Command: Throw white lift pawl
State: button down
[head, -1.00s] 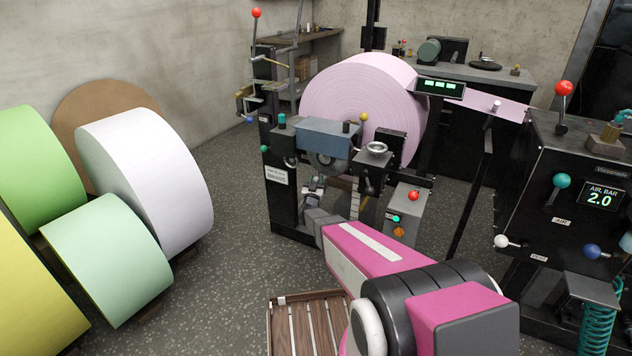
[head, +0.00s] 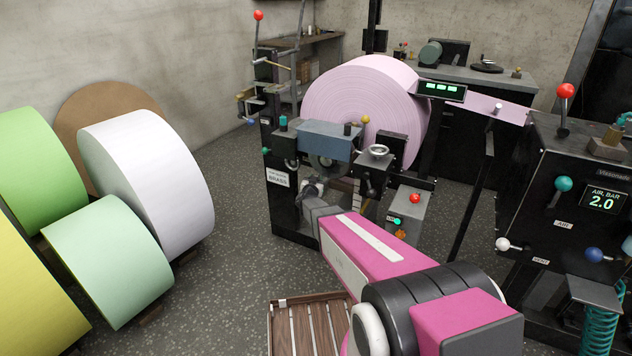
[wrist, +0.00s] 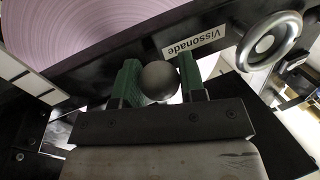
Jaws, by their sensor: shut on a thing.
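In the head view my gripper (head: 314,188) reaches into the front of the black roll stand (head: 285,205), below the blue-grey block (head: 324,140). The knob itself cannot be made out there.
A large pink roll (head: 365,100) is mounted behind the stand. A handwheel (wrist: 270,42) is close on the right in the wrist view. A control box (head: 405,212) stands right of my gripper. Another white knob (head: 502,244) is on the right cabinet.

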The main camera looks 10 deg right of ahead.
jog(key=shift+r, duration=0.1)
jog(key=c, duration=0.7)
grip_release()
jog(key=shift+s, duration=0.15)
jog(key=v, duration=1)
jog(key=shift+s+a, duration=0.15)
jog(key=shift+s, duration=0.1)
